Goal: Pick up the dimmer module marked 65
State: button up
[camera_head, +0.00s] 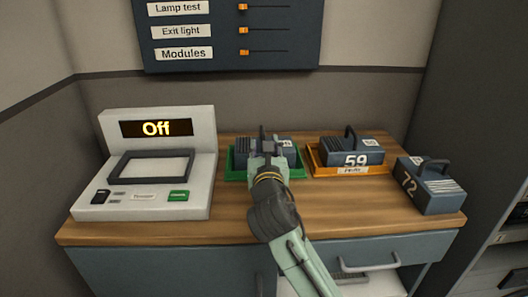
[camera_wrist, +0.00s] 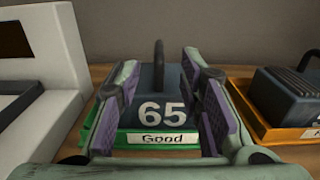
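The dimmer module marked 65 (camera_wrist: 162,97) is a dark blue block with a black handle on top. It sits in a green tray (camera_wrist: 160,136) labelled "Good". In the head view the module (camera_head: 284,147) is partly hidden behind my arm and gripper. My gripper (camera_head: 268,147) is over the front of the green tray (camera_head: 236,172). In the wrist view my gripper (camera_wrist: 160,68) is open, with its purple-padded fingers spread to the left and right of the module. Whether a pad touches the module I cannot tell.
Module 59 (camera_head: 351,152) sits in an orange tray (camera_head: 318,168) to the right. Module 72 (camera_head: 429,187) stands on the wooden counter (camera_head: 345,200) at its right end. A white device (camera_head: 150,204) reading "Off" (camera_head: 157,128) stands on the left. A slider panel (camera_head: 280,40) hangs behind.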

aim_at(263, 135)
jog(key=w+p, duration=0.3)
jog(key=w, duration=0.5)
jog(key=shift+w+a, duration=0.15)
jog(key=shift+w, duration=0.25)
jog(key=shift+c, duration=0.4)
grip_shut()
jog(key=shift+r, duration=0.1)
dwell(0.3)
